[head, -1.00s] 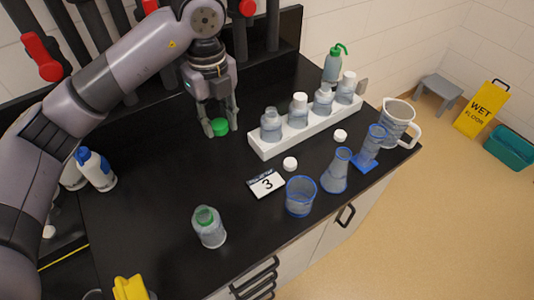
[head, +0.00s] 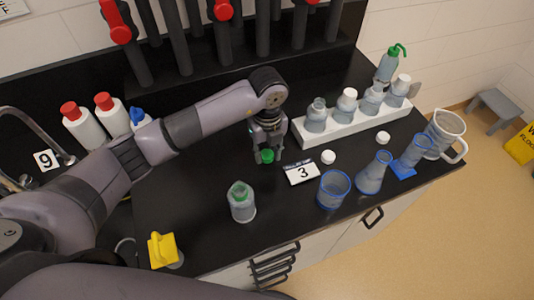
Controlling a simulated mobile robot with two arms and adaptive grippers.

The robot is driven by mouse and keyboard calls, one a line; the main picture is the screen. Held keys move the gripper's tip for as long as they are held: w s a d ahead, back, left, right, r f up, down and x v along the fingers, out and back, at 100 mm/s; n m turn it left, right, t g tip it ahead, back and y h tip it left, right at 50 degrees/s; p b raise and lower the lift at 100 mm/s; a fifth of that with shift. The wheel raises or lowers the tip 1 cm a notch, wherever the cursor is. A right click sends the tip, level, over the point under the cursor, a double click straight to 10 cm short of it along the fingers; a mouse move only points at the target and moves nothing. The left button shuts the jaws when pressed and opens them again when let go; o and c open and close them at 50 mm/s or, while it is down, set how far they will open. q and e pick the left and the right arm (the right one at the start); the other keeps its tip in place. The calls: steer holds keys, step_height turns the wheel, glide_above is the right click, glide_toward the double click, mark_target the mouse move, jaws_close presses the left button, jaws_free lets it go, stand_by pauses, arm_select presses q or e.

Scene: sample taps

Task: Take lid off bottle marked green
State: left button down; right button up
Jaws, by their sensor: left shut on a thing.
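The bottle with the green mark (head: 241,203) stands upright on the black bench, in the middle of the head view. Green shows around its neck, and no lid sits on it. My left gripper (head: 267,157) points down behind and to the right of this bottle, just left of the card marked 3. It is shut on a green lid (head: 267,156), held between its fingertips. I cannot tell whether the lid touches the bench. My right gripper is not in view.
A white rack (head: 345,130) with several bottles stands behind right. Near the card (head: 301,172) are a white cap (head: 328,157), a blue-rimmed beaker (head: 333,190) and flasks. A yellow object (head: 162,249) is at front left. Bench between bottle and beaker is clear.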

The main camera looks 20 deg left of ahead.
arm_select(q)
step_height(320, 180, down, 2)
steer(key=shift+f, duration=0.1)
steer(key=shift+f, duration=0.2)
steer(key=c, duration=1.2)
jaws_free()
